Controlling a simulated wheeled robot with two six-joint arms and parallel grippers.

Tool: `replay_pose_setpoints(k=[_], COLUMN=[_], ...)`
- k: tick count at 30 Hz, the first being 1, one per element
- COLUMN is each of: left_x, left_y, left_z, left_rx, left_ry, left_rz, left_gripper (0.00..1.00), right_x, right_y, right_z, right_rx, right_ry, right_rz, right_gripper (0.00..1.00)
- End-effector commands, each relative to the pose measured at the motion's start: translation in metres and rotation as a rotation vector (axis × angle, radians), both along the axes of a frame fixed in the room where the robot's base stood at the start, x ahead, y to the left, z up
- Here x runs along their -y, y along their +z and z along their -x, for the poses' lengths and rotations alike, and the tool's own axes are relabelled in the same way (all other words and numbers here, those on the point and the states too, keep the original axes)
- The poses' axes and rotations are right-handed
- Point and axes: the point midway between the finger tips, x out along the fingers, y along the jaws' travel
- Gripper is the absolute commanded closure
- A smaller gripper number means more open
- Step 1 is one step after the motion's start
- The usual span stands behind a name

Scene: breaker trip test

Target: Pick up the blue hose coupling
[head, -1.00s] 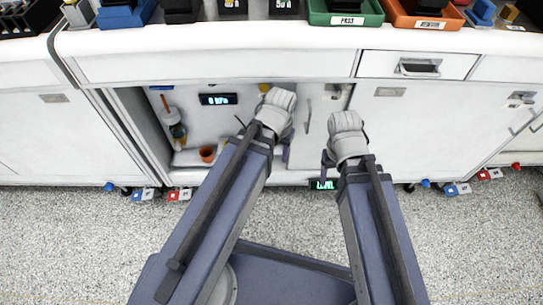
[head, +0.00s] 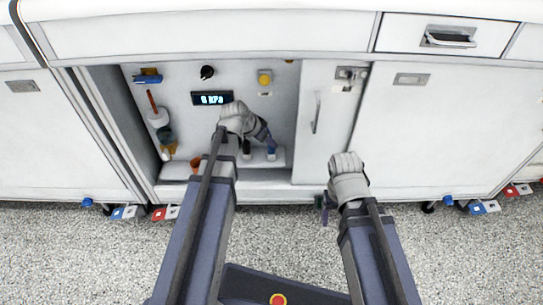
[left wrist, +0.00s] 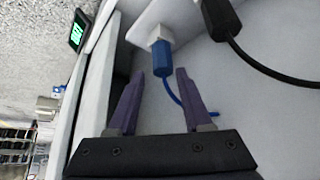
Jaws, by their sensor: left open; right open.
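The blue hose coupling (left wrist: 162,58) is plugged into a white block in the left wrist view, with a thin blue hose curling away from it. In the head view the blue coupling (head: 271,154) stands at the cabinet's low ledge, beside a black one (head: 246,149). My left gripper (left wrist: 161,84) is open and empty, its two purple fingertips just short of the blue coupling, which lies roughly between their lines. In the head view my left gripper (head: 267,138) is partly hidden by its wrist. My right gripper (head: 322,207) is open in front of the cabinet door.
A black connector (left wrist: 219,20) with a black cable lies close by in the left wrist view. The open cabinet bay holds a "0 kPa" display (head: 212,98), a black knob (head: 207,72), a yellow button (head: 265,78) and an orange pot (head: 196,164). A door with a handle (head: 316,112) bounds it right.

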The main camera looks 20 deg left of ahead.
Motion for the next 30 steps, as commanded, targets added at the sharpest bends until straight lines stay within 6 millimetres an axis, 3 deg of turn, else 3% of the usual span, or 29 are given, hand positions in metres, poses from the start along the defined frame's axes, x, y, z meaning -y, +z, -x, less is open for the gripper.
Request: replay_pose_setpoints(k=[5,14,22,30], left_x=[0.000,0.005,0.007,0.011], left_y=[-0.001,-0.023,-0.027,-0.056], left_z=[-0.002,-0.013,-0.016,-0.031], left_rx=[0.006,0.004,0.004,0.004], left_ry=[-0.004,-0.005,-0.004,-0.003], left_rz=[0.000,-0.001,-0.001,0.000], left_gripper=[0.50,0.50,0.50,0.50], right_x=[0.000,0.000,0.000,0.000], right_y=[-0.002,-0.024,-0.028,-0.057], right_z=[0.000,0.000,0.000,-0.001], right_rx=[0.000,0.001,0.002,0.003], right_ry=[0.000,0.000,0.000,0.000], right_rz=[0.000,0.000,-0.001,-0.001], right_gripper=[0.29,0.29,0.29,0.29])
